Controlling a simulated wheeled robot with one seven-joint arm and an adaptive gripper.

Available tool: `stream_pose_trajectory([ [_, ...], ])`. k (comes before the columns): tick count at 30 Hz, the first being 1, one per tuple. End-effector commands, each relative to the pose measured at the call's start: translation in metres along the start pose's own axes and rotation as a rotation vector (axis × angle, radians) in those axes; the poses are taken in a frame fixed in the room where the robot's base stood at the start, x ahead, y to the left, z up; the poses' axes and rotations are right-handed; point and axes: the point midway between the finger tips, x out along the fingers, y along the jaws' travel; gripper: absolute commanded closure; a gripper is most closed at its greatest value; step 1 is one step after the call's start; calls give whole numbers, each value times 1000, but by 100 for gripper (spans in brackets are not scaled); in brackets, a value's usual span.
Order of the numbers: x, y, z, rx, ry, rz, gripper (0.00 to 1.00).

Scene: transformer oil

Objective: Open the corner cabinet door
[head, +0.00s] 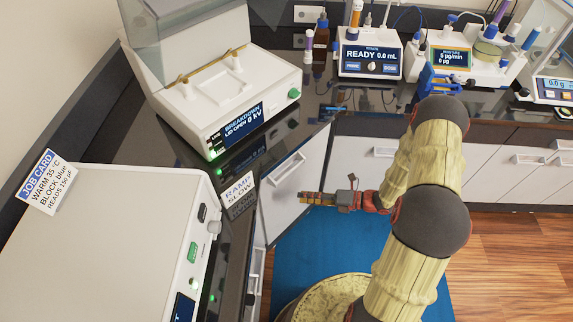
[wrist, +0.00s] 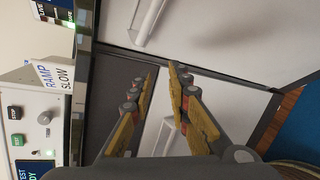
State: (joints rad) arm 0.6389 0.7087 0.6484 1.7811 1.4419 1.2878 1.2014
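The corner cabinet door (head: 300,187) is a white panel set diagonally under the dark counter. Its pale bar handle (head: 287,168) lies near the door's upper edge. In the wrist view, I take the upper white panel as this door, with its handle (wrist: 148,22) near the top. My gripper (head: 302,198) is in front of the door, below and right of the handle, pointing left. In the wrist view, its yellow fingers (wrist: 163,74) are apart at the tips, with nothing between them. The gripper is clear of the handle. I cannot tell whether the door is ajar.
Another cabinet handle (head: 255,284) is on the left run, and white drawers (head: 500,160) line the right. A white tester (head: 225,85) and a larger white machine (head: 110,240) stand on the counter.

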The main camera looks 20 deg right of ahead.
Motion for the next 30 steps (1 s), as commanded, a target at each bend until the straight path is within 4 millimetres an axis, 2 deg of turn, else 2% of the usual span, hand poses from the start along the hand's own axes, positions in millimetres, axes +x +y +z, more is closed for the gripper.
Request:
stream_pose_trajectory([
  [1,-1,-4,18,69,-54,0,82],
  [3,-3,-6,42,171,-123,7,82],
  [7,-7,-5,69,342,-206,37,82],
  [10,-8,-2,72,432,-214,59,82],
  [15,-2,-2,73,481,-210,66,82],
  [24,41,-2,80,477,-206,66,82],
  [30,63,-1,86,477,-207,65,82],
])
